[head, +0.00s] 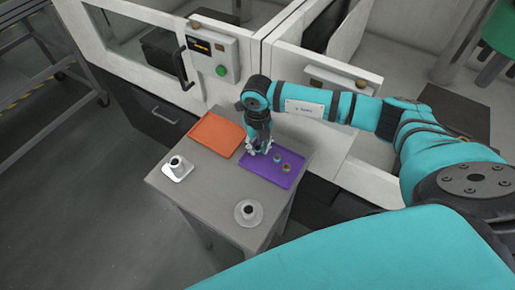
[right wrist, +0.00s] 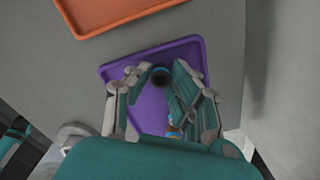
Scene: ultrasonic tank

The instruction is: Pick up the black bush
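The purple tray (head: 258,175) lies at the table's right back side; it also shows in the right wrist view (right wrist: 188,52). My right gripper (head: 261,149) points down over the tray's left part. In the right wrist view a small black, round thing, likely the black bush (right wrist: 160,80), sits between my right fingertips (right wrist: 162,76). The fingers lean in close on both sides of it; I cannot tell whether they grip it. In the head view the gripper hides it. My left gripper is not in view.
Two small ring-like parts, one teal (head: 277,158) and one brownish (head: 286,168), stand close to the gripper. An orange tray (head: 216,134) lies to the left. A square-based holder (head: 177,170) and a round-based holder (head: 249,213) stand nearer the front. A white machine (head: 290,60) is behind.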

